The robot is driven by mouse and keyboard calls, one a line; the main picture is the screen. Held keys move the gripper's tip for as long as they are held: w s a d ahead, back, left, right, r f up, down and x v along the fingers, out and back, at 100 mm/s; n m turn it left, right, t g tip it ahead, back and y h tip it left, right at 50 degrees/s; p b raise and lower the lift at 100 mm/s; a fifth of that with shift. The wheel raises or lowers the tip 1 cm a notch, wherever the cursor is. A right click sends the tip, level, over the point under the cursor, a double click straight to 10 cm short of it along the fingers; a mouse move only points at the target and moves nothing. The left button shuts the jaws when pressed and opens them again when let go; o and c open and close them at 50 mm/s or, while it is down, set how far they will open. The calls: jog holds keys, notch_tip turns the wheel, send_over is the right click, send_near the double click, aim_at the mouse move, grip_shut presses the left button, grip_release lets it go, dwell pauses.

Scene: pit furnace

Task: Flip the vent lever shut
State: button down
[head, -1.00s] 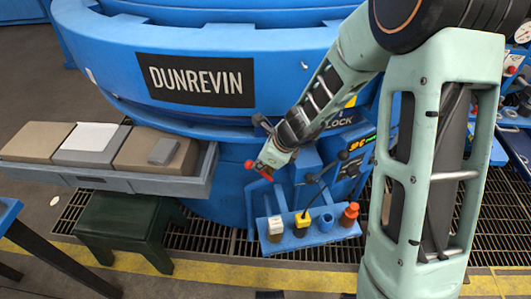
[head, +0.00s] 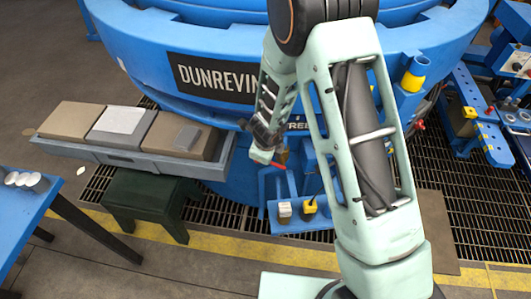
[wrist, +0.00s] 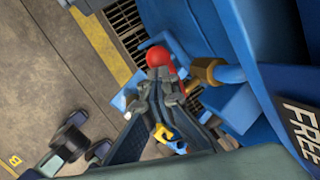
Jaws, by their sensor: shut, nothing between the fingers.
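A red rounded knob (wrist: 158,57) shows just past my fingertips in the wrist view, beside a brass fitting (wrist: 203,72) on the blue furnace body. In the head view a red bar (head: 278,164) and brass part (head: 283,154) show at the same place; I cannot tell for certain that this is the vent lever. My gripper (wrist: 166,76) is shut and empty, its tips close to the red knob; contact is unclear. In the head view my gripper (head: 263,153) is small, beside the furnace front. A "FREE" label (wrist: 298,131) is right of the brass fitting.
The blue furnace (head: 150,62) bears a "DUNREVIN" plate (head: 215,79). A grey tray (head: 120,160) of blocks and a dark green stool (head: 150,197) stand left. A blue rack (head: 300,224) with small blocks sits below my gripper. Floor grating surrounds the furnace.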

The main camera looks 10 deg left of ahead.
jog(key=shift+a+f+h+p, duration=0.2)
jog(key=shift+a+h+p, duration=0.15)
jog(key=shift+p, duration=0.35)
jog(key=shift+a+f+p, duration=0.25)
jog(key=shift+f+p, duration=0.05)
jog(key=shift+p, duration=0.35)
jog(key=shift+s+a+f, duration=0.1)
jog(key=shift+a+f, duration=0.4)
jog(key=shift+f, duration=0.25)
jog(key=shift+s+a+f, duration=0.1)
jog(key=shift+a+f, duration=0.35)
jog(key=shift+f, duration=0.3)
jog(key=shift+a+f, duration=0.5)
jog(key=shift+f, duration=0.25)
jog(key=shift+r, duration=0.1)
